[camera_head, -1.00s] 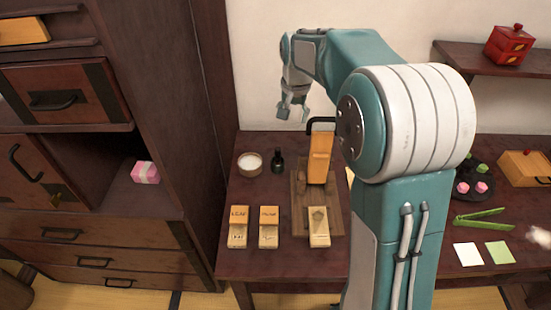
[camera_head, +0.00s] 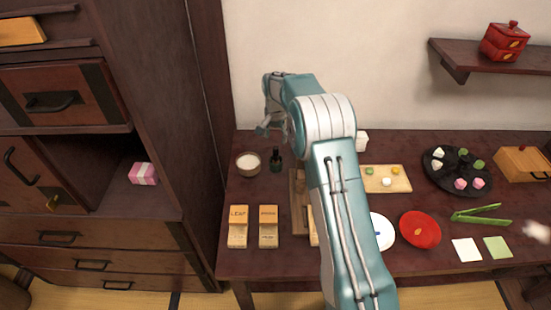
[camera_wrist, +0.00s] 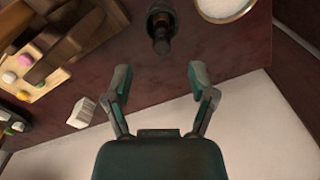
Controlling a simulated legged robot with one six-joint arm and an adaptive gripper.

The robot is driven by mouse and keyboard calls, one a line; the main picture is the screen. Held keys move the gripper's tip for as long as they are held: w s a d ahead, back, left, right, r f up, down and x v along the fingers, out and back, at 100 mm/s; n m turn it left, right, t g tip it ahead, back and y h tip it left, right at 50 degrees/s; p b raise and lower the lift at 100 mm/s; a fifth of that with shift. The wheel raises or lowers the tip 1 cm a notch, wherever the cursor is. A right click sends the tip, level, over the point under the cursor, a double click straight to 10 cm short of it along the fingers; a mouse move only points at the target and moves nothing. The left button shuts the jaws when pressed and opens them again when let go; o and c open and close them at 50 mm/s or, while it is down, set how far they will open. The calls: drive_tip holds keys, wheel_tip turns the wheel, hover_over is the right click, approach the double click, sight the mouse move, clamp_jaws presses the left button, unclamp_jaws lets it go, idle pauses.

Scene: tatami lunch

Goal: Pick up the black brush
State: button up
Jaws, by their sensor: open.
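A small dark upright object (camera_head: 275,160) with a narrow top stands at the back left of the table. It may be the black brush, but its shape is too small to be sure. In the wrist view the same dark object (camera_wrist: 161,28) is at the top centre, beyond my fingertips and in line with the gap between them. My gripper (camera_wrist: 159,76) is open and empty, its two fingers spread wide. In the head view my gripper (camera_head: 273,132) hangs just above and behind the dark object, apart from it.
A white-filled bowl (camera_head: 249,164) stands close left of the dark object. Wooden boxes (camera_head: 238,227) sit in front. My arm covers much of the wooden tray (camera_head: 299,215). A sweets board (camera_head: 399,186) and red plate (camera_head: 420,230) are right. The wall is close behind.

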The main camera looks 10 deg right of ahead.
sight(276, 154)
wheel_tip(276, 154, down, 4)
drive_tip(key=shift+f, duration=0.1)
drive_tip(key=f, duration=0.5)
drive_tip(key=shift+w, duration=0.3)
clamp_jaws()
